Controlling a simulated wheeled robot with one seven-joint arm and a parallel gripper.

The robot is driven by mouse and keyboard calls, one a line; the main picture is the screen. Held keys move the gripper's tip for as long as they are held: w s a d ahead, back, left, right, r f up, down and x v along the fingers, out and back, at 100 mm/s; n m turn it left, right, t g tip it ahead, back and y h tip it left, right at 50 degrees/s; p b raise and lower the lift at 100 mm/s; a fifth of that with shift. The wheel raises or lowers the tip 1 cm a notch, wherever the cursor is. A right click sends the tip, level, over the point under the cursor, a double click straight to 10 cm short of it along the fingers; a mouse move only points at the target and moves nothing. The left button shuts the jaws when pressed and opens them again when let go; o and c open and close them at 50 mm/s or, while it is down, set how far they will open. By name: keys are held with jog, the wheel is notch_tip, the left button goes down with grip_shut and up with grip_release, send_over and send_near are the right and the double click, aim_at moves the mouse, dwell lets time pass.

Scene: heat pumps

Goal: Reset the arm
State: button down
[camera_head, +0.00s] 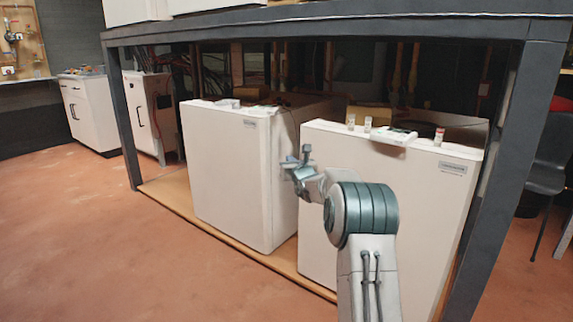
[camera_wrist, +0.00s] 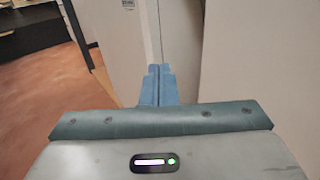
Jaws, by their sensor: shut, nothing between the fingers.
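My gripper (camera_head: 297,165) is in front of the gap between two white heat pump units, held up at about the upper half of their front faces. The left unit (camera_head: 228,170) and the right unit (camera_head: 430,200) stand side by side on a wooden base. In the wrist view, my gripper's blue fingers (camera_wrist: 158,84) are together, with nothing between them. A pale unit face (camera_wrist: 122,50) shows behind the fingers to the left, and another pale surface (camera_wrist: 250,60) fills the right side. I cannot tell whether the fingers touch either unit.
A dark metal frame (camera_head: 120,110) surrounds the units, with a post (camera_head: 505,170) at the right. Small fittings (camera_head: 367,123) stand on the right unit. White cabinets (camera_head: 90,110) are at the back left, a dark chair (camera_head: 553,150) at the right. The reddish floor (camera_head: 130,250) at the left is clear.

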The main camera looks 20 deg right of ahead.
jog(key=s+a+r+n+g+y+p, duration=0.7)
jog(key=s+a+r+n+y+p, duration=0.2)
jog(key=s+a+r+n+p, duration=1.25)
jog(key=s+a+r+n+g+h+p, duration=0.1)
jog(key=s+r+n+g+p, duration=0.3)
jog(key=s, duration=0.5)
jog(key=s+a+r+n+g+h+p, duration=0.1)
jog(key=s+r+n+g+h+p, duration=0.1)
jog(key=s+n+p, duration=0.5)
jog(key=s+d+r+n+g+h+p, duration=0.1)
jog(key=s+d+p, duration=0.3)
jog(key=s, duration=0.5)
jog(key=s+d+r+n+g+h+p, duration=0.1)
jog(key=s+d+r+n+h+p, duration=0.1)
jog(key=s, duration=0.6)
jog(key=d+r+h+p, duration=0.1)
jog(key=d+h+p, duration=0.1)
jog(key=p, duration=0.1)
jog(key=shift+s+d+h, duration=0.15)
jog(key=shift+s+h, duration=0.15)
jog(key=shift+s, duration=0.1)
jog(key=shift+r+n, duration=0.1)
jog(key=shift+n, duration=0.15)
